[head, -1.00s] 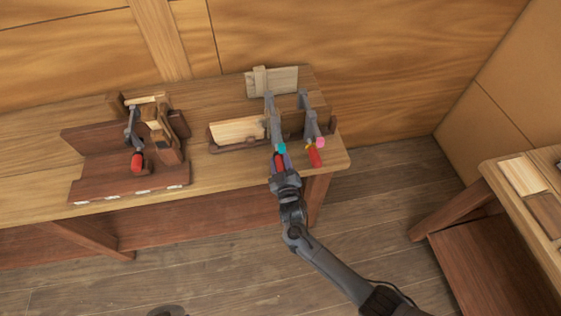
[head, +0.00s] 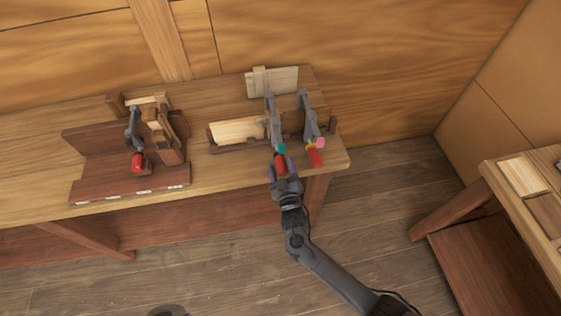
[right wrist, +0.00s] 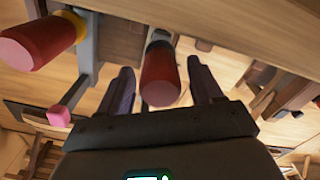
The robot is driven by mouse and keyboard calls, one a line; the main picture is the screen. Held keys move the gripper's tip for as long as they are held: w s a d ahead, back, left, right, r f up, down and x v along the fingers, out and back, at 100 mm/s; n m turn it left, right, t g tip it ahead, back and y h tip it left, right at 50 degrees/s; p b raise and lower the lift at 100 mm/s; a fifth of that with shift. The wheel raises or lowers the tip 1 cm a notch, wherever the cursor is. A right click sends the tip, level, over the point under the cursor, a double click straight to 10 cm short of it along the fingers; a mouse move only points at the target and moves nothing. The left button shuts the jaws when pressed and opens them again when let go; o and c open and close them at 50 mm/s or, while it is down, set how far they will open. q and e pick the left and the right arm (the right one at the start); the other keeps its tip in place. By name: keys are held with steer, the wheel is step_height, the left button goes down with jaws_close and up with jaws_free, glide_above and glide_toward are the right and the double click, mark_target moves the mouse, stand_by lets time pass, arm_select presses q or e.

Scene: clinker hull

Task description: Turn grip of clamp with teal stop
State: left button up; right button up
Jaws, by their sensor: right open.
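The clamp with the teal stop (head: 282,148) stands on the bench near its right end, its grey bar (head: 272,112) running toward the back. Its red grip (head: 280,161) points to the bench's front edge. My right gripper (head: 280,170) is open at that grip, one finger on each side. In the right wrist view the red grip (right wrist: 160,78) sits between the two fingers (right wrist: 163,88), with gaps visible on both sides. The teal stop is not seen in the right wrist view. My left gripper is not in view.
A second clamp with a pink stop (head: 320,143) and red grip (head: 315,157) stands close on the right; its grip (right wrist: 38,42) is also in the wrist view. A third red-gripped clamp (head: 137,162) is at the left by a brown rack (head: 130,188). Another table (head: 500,185) stands far right.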

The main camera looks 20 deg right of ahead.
mark_target(283, 174)
steer(key=s, duration=0.4)
steer(key=s+a, duration=0.1)
steer(key=s, duration=0.2)
steer(key=shift+a, duration=0.1)
steer(key=shift+s+a, duration=0.1)
steer(key=shift+s, duration=0.5)
stand_by(0.5)
